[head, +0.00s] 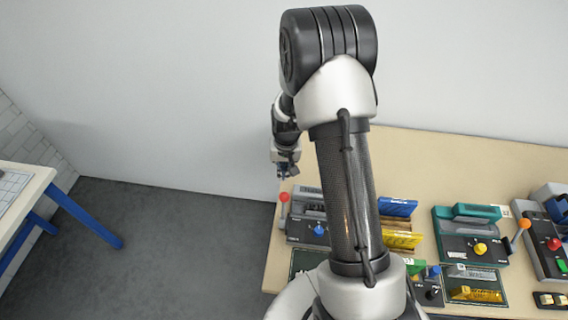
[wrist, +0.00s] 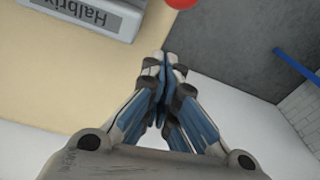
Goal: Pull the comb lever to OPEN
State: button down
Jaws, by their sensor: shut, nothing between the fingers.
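A grey machine (head: 304,229) stands at the table's left end. A lever with a red ball knob (head: 284,197) rises at its left side. A teal machine (head: 472,236) further right has a lever with an orange knob (head: 524,224). I cannot read which lever is the comb lever or find an OPEN mark. My gripper (head: 287,173) is shut and empty, above the red knob in the head view. In the wrist view my gripper's fingertips (wrist: 165,60) are together, apart from the red knob (wrist: 181,3), which is cut by the top edge. The grey machine's "Halbrix" side (wrist: 85,14) shows at upper left.
A dark blue machine (head: 550,197) is at the far right. The floor (head: 190,235) left of the table is clear. Another table (head: 38,178) stands at far left.

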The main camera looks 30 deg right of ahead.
jog(key=shift+s+a+f, duration=0.1)
jog(key=shift+s+a, duration=0.15)
jog(key=shift+s, duration=0.3)
jog(key=shift+s+a+f, duration=0.15)
jog(key=shift+s+a, duration=0.1)
jog(key=shift+s, duration=0.3)
jog(key=shift+s+a+f, duration=0.1)
jog(key=shift+s+a, duration=0.15)
jog(key=shift+s, duration=0.3)
